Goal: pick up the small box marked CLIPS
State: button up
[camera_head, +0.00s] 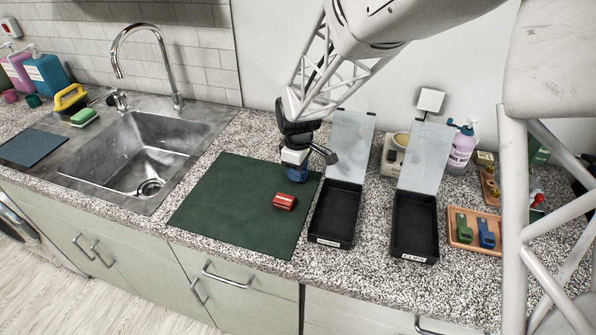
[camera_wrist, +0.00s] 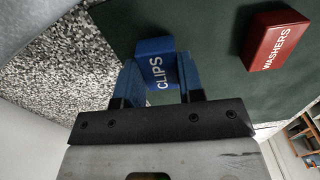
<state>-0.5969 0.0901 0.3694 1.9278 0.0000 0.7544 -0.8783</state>
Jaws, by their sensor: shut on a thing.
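The small blue box marked CLIPS (camera_wrist: 155,52) is between the fingers of my gripper (camera_wrist: 160,78) in the wrist view, its white lettering facing the camera. In the head view the blue box (camera_head: 297,174) shows below my gripper (camera_head: 295,160), over the back right part of the dark green mat (camera_head: 225,200). My gripper is shut on it. I cannot tell whether the box touches the mat or is just above it. The upper part of the box is partly hidden by the gripper in the head view.
A red box marked WASHERS (camera_head: 284,201) lies on the mat in front of my gripper. Two black bins with raised lids, a left one (camera_head: 332,239) and a right one (camera_head: 414,256), stand to the right. Farther right is an orange tray (camera_head: 462,244). A sink (camera_head: 140,150) is at left.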

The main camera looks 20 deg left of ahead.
jog(key=shift+r, duration=0.45)
notch_tip(320, 180, up, 2)
jog(key=shift+r, duration=0.1)
jog(key=s+d, duration=0.3)
jog(key=s, duration=0.1)
jog(key=s+d+r, duration=0.1)
jog(key=s+d, duration=0.2)
jog(key=s, duration=0.2)
jog(key=s+d, duration=0.2)
jog(key=s, duration=0.2)
jog(key=shift+s+d+r, duration=0.15)
jog(key=shift+d, duration=0.25)
